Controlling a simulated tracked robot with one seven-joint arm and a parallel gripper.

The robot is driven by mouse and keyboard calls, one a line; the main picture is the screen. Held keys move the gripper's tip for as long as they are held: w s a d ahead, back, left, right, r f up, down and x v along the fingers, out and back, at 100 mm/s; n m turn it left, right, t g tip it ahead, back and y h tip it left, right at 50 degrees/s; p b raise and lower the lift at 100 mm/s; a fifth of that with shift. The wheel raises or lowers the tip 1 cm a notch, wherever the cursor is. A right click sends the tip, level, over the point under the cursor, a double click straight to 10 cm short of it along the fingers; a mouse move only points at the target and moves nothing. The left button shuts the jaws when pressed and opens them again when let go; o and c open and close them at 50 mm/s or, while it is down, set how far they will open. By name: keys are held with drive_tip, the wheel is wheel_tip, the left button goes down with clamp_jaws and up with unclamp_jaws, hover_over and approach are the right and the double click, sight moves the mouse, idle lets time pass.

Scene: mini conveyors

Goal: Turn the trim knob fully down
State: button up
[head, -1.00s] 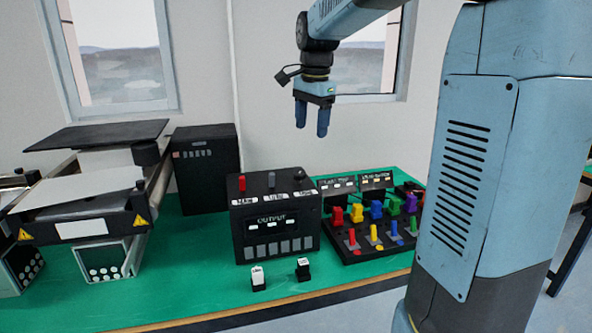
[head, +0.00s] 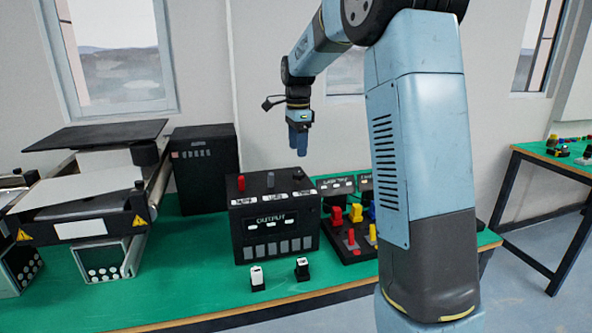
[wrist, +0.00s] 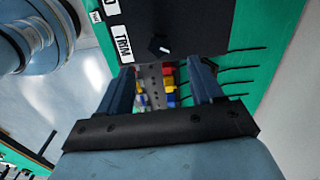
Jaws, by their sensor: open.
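The trim knob (wrist: 159,46) is a small dark knob with a white mark, beside a white TRIM label (wrist: 122,44) on a black panel in the wrist view. In the head view it is hard to make out on top of the black OUTPUT box (head: 248,210). My gripper (head: 299,152) hangs above the right side of that box, fingers pointing down. In the wrist view my gripper (wrist: 162,66) is open and empty, with the knob beyond and between its fingertips, apart from them.
A red lever (head: 241,183) and a grey lever (head: 270,180) stand on the box left of the knob. Coloured switches (head: 354,213) stand to the right, partly hidden by my arm. A conveyor (head: 85,220) is at left.

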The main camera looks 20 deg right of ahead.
sight(297, 173)
wheel_tip(297, 173, down, 8)
drive_tip(key=shift+f, duration=0.1)
idle(0.4)
drive_tip(key=c, duration=1.1)
drive_tip(key=shift+a, duration=0.15)
